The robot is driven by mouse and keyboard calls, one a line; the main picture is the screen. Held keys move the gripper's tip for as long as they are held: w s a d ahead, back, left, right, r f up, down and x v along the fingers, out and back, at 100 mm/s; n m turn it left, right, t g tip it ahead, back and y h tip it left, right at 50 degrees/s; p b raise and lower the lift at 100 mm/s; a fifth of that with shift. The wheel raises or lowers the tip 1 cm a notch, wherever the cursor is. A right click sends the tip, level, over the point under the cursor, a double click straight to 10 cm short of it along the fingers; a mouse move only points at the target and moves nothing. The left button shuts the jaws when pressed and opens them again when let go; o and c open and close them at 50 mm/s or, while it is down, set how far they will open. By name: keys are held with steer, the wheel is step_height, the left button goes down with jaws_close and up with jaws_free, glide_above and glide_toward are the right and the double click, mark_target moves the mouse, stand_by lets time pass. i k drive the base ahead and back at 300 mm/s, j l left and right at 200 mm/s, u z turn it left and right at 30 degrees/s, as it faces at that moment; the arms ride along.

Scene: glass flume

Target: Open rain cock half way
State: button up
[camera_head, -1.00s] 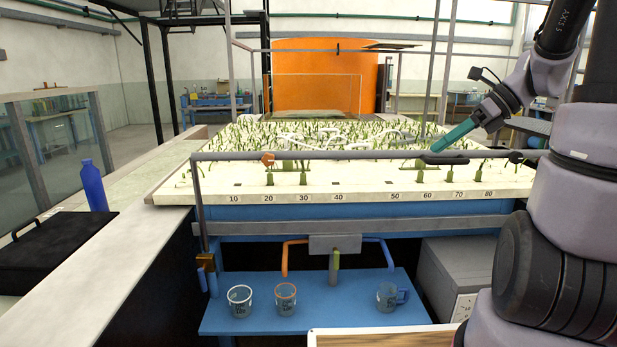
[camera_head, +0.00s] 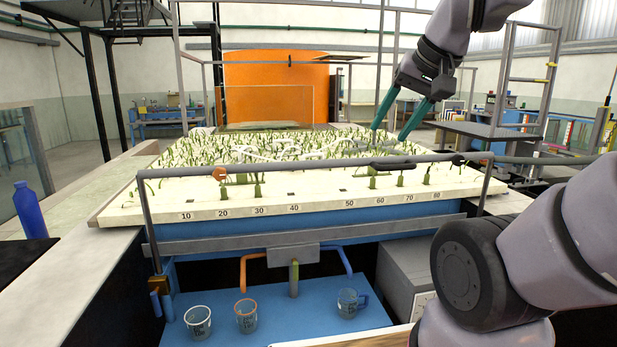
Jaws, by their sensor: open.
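My gripper (camera_head: 390,133) is open and empty, its two green fingers spread and pointing down above the right part of the planted bed (camera_head: 300,208). A grey pipe (camera_head: 330,163) runs across the front of the bed and drops at its left end to a small brass fitting with blue parts (camera_head: 157,285). This looks like the rain cock, but no label shows and its handle setting is too small to tell. My gripper is far to the right of it and higher.
A blue bottle (camera_head: 30,210) stands at left. A grey cabinet (camera_head: 405,270) stands at lower right.

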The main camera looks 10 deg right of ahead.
mark_target(153, 295)
steer(key=u, duration=1.25)
steer(key=i+l, duration=0.1)
steer(key=i, duration=0.25)
